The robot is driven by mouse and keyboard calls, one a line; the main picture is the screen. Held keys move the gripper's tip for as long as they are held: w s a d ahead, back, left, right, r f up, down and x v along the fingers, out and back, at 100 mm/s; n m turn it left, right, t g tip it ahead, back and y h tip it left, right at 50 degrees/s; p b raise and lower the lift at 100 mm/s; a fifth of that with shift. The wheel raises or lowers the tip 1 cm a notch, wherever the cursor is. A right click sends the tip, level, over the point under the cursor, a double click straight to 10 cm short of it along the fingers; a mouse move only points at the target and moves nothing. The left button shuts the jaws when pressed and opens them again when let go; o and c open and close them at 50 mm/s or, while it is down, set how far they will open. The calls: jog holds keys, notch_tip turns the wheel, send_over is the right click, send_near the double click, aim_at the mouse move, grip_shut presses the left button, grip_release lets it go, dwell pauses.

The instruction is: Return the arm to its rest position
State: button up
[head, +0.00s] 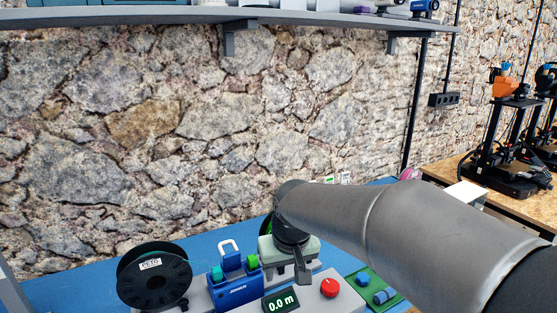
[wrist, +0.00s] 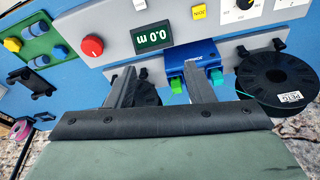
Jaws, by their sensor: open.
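My arm reaches in from the right in the head view. My gripper (head: 303,272) points down over the grey machine on the blue bench. In the wrist view my gripper (wrist: 158,78) has its two fingers spread apart, with nothing held between them. The fingers are above the machine's front edge, near the blue unit (wrist: 193,62) and the 0.0 m display (wrist: 152,38). I cannot tell the exact gap to the machine.
A black PETG spool (head: 155,278) is left of the blue unit (head: 236,290). A red knob (head: 329,288) and a green tray (head: 388,283) are to the right. A shelf (head: 180,15) runs overhead along the stone wall. Printers (head: 510,150) stand at the far right.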

jog(key=s+d+f+m+g, duration=0.1)
jog(key=s+d+f, duration=0.2)
jog(key=s+d, duration=0.4)
jog(key=s+d+f+m+g+h, duration=0.1)
jog(key=s+d+f, duration=0.3)
jog(key=s+d, duration=0.4)
jog(key=s+m, duration=0.1)
jog(key=s, duration=0.3)
jog(key=shift+s+d+m+g, duration=0.2)
jog(key=shift+s+m+g, duration=0.1)
jog(key=shift+s, duration=0.05)
jog(key=shift+f, duration=0.2)
